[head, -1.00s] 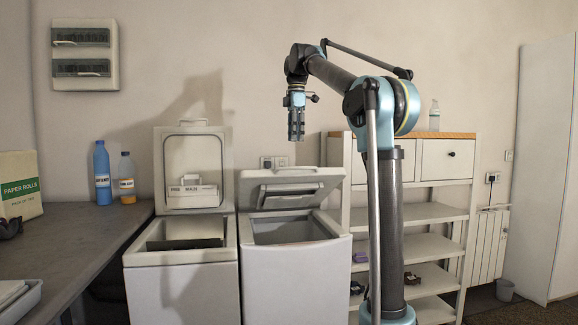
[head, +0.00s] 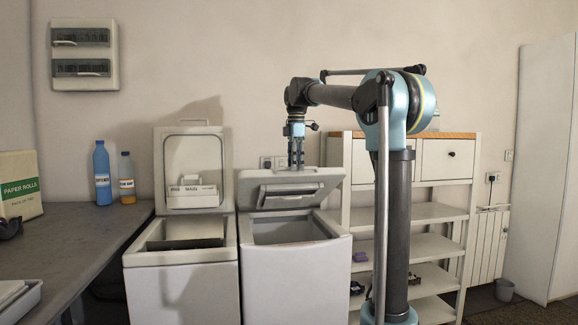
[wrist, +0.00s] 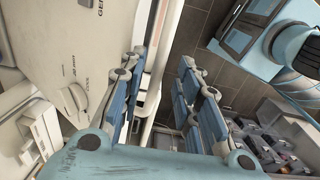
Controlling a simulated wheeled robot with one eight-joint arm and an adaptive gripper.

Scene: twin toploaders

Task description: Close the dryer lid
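The right toploader (head: 296,272), which I take to be the dryer, has its lid (head: 325,178) tilted partly open over the dark tub opening. The lid's inner panel faces the head camera. My gripper (head: 296,167) points down at the lid's raised upper edge; whether it touches cannot be told. A pale surface with a knob and printed words (wrist: 72,60), probably the machine's, lies left of the fingers there.
The left toploader (head: 180,285) stands close beside it, its lid (head: 192,150) upright and showing a drawer marked for washing. A shelf unit (head: 435,213) stands behind, to the right. A counter (head: 75,235) with two bottles and a paper-roll box is at left.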

